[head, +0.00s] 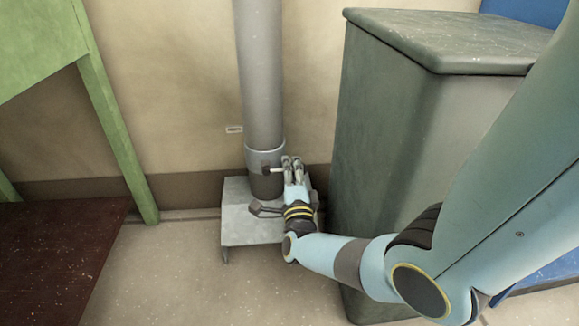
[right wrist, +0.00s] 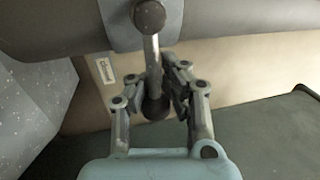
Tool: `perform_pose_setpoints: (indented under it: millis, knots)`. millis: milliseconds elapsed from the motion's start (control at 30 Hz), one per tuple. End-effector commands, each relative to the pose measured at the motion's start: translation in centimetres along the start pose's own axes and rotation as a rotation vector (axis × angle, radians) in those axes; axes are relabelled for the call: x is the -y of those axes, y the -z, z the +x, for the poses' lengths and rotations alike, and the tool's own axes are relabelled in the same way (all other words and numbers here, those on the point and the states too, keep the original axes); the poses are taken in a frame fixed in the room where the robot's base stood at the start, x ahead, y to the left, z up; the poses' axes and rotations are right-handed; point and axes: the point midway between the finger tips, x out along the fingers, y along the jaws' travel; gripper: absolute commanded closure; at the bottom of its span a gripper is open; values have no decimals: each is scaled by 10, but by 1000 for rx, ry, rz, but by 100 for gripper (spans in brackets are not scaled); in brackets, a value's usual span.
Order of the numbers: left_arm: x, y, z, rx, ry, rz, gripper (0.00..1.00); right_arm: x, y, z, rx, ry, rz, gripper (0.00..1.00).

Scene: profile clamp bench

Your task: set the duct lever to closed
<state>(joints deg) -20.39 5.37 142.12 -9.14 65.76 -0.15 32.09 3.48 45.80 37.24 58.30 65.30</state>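The duct (head: 262,80) is an upright grey pipe against the wall, with a wider collar (head: 258,157) near its foot. The duct lever (head: 276,170) is a short light rod on a dark pivot, sticking out to the right of the collar. In the right wrist view the lever (right wrist: 151,60) runs from its round pivot to a dark knob. My right gripper (head: 292,164) is at the lever's outer end. Its fingers (right wrist: 155,90) stand close on both sides of the rod and knob, and look shut on it. My left gripper is not in view.
A grey metal box (head: 235,227) stands below the duct, with a dark object on it. A large grey-green cabinet (head: 385,130) is close on the right. A green frame (head: 110,120) and a dark red surface (head: 55,255) are on the left. A small label (head: 234,129) is on the wall.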

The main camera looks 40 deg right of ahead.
Motion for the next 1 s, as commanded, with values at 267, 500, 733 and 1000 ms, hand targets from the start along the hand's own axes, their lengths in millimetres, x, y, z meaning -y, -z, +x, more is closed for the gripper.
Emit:
perform_pose_setpoints:
  millis: [267, 500, 733, 1000]
  knots:
    - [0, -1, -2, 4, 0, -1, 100, -10, 10, -9, -14, -19, 7, 100]
    - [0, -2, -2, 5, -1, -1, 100, -11, 10, -10, -13, -21, 6, 87]
    - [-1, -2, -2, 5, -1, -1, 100, -10, 8, -9, -12, -21, 6, 57]
    - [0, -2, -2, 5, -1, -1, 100, -8, 5, -7, -10, -16, 8, 48]
